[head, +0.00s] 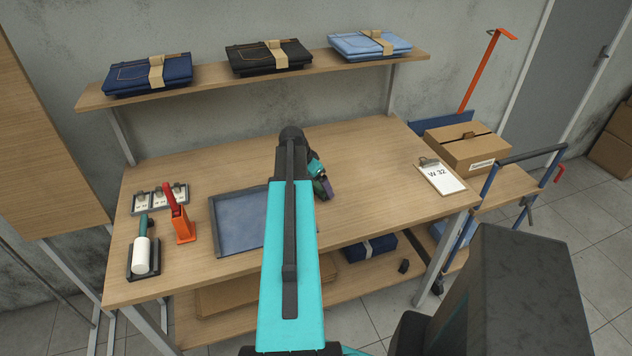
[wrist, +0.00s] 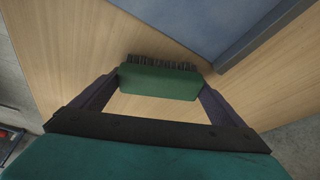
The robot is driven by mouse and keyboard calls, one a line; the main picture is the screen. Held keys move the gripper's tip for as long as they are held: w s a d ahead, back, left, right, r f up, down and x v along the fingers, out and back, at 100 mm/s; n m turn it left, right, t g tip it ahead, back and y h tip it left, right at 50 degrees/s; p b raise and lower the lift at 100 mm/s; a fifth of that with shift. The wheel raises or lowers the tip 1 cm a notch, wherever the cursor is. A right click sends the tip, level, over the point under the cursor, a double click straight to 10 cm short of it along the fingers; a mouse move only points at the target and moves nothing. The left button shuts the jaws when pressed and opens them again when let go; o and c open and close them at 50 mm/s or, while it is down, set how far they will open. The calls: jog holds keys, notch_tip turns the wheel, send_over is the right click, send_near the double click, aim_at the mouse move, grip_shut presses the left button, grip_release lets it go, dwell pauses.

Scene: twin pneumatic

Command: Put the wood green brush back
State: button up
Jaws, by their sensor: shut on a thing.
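The green brush (wrist: 160,82) is held between my two gripper fingers in the wrist view. Its green block spans the gap between them, and its dark bristles point toward the top of the picture. In the head view my gripper (head: 325,188) is over the middle of the workbench (head: 370,200), just right of the dark-framed tray with a blue surface (head: 213,225). My arm hides part of the tray. The brush cannot be made out clearly in the head view. I cannot tell whether the brush touches the bench.
An orange stand with a red-handled tool (head: 185,228), a lint roller in a dark holder (head: 143,258) and small label cards (head: 160,198) are at the left. A "W 32" clipboard (head: 440,178) lies at the right. Folded jeans (head: 268,58) lie on the shelf above.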

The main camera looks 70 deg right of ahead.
jog(key=shift+f, duration=0.15)
jog(key=o, duration=0.7)
jog(key=shift+r, duration=0.25)
jog(key=b+v, duration=0.3)
jog(key=v, duration=0.8)
jog(key=shift+r, duration=0.4)
jog(key=shift+a, duration=0.15)
dwell(0.3)
